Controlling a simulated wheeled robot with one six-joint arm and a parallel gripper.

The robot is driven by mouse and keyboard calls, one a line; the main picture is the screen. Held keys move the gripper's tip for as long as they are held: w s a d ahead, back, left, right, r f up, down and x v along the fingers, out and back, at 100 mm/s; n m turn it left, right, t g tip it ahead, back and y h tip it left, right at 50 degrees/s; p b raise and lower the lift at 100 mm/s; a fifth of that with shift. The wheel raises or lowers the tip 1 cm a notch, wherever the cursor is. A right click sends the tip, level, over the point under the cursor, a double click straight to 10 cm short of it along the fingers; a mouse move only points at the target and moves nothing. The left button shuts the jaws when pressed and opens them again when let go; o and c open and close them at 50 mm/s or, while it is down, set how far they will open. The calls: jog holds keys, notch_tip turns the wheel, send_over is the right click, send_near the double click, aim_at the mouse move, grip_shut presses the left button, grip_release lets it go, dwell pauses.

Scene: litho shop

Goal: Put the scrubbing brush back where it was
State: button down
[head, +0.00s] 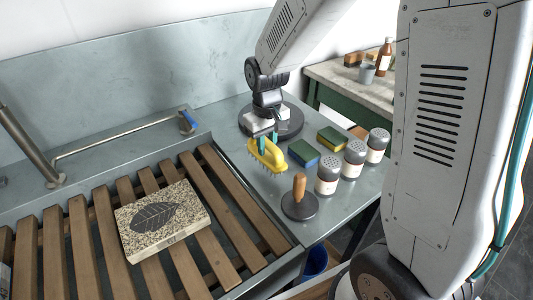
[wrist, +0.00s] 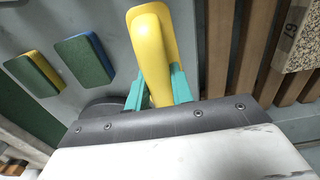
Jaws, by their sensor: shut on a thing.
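The scrubbing brush (head: 266,156) is yellow with pale bristles on its underside. In the head view it is held above the metal counter (head: 340,193), beside the right end of the slatted rack. My gripper (head: 267,137) points down with its teal fingers shut on the brush. In the wrist view the yellow brush (wrist: 152,52) sits between the teal fingers of my gripper (wrist: 158,88). Its bristles are hidden in that view. I cannot tell exactly how far the brush is above the counter.
Two green-topped sponges (head: 303,153) (head: 331,139), several shakers (head: 328,174) and a wooden-handled black disc (head: 299,200) stand right of the brush. A larger dark disc (head: 287,126) lies behind it. A leaf-printed stone (head: 162,220) lies on the wooden slats (head: 232,200); a tap stands left.

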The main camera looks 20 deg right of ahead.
aim_at(267, 154)
jog(key=shift+f, duration=1.8)
jog(key=shift+f, duration=0.15)
jog(key=c, duration=1.2)
grip_release()
notch_tip(267, 154, up, 12)
jog(key=shift+f, duration=0.25)
jog(key=shift+s+r, duration=0.15)
jog(key=shift+r, duration=0.4)
jog(key=s+d+r+m, duration=0.1)
jog(key=s+r, duration=0.3)
jog(key=s, duration=0.8)
jog(key=s+d+r+m+t, duration=0.1)
jog(key=s+r, duration=0.3)
jog(key=s, duration=0.9)
jog(key=shift+d, duration=0.4)
